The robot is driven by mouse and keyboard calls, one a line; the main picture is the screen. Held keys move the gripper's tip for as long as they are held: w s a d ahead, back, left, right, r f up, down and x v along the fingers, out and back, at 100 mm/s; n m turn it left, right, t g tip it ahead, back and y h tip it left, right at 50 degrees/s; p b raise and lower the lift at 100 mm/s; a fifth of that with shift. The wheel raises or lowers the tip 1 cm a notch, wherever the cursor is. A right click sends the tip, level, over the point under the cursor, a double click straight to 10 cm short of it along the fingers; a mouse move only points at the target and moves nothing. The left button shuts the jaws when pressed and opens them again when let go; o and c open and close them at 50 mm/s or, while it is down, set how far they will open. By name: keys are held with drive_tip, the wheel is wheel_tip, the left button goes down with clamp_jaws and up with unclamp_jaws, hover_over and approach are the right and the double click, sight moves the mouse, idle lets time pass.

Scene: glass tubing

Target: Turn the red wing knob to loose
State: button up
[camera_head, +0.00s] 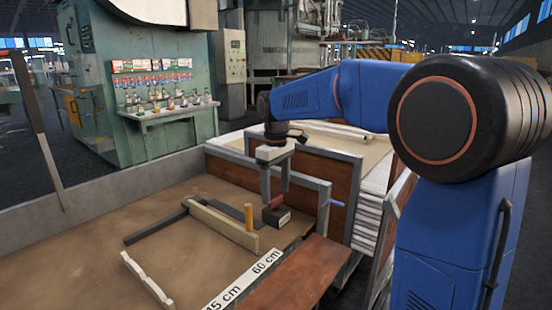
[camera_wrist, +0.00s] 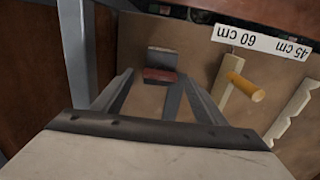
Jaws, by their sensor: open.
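The red wing knob (camera_head: 277,202) sits on top of a small dark block (camera_head: 273,217) with a white label on its side. The label is too small to read. In the wrist view the red knob (camera_wrist: 160,76) shows between the finger ends, with the dark block (camera_wrist: 160,57) just beyond it. My gripper (camera_head: 275,190) points down over the knob, open, with one finger on each side. I cannot tell whether either finger touches the knob.
To the left lies a beige bar (camera_head: 222,222) with an orange peg (camera_head: 248,216). A white ruler strip (camera_head: 243,281) and notched rail (camera_head: 147,279) lie in front.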

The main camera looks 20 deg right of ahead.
sight(277, 199)
wheel_tip(277, 199, up, 15)
drive_tip(key=shift+r, duration=0.15)
drive_tip(key=shift+s, duration=0.15)
idle(0.4)
drive_tip(key=s+d+f+m+t, duration=0.1)
drive_tip(key=s+d+f+m, duration=0.1)
drive_tip(key=s+f, duration=0.6)
drive_tip(key=s+d+f+m+t, duration=0.2)
drive_tip(key=s+f, duration=0.5)
drive_tip(key=s, duration=0.7)
drive_tip(key=s+d+f+m+t, duration=0.1)
drive_tip(key=s+d+f+m, duration=0.2)
drive_tip(key=s+f, duration=0.5)
drive_tip(key=s, duration=0.3)
drive_tip(key=shift+s+f+t, duration=0.2)
drive_tip(key=shift+f+t, duration=0.15)
drive_tip(key=shift+t, duration=0.05)
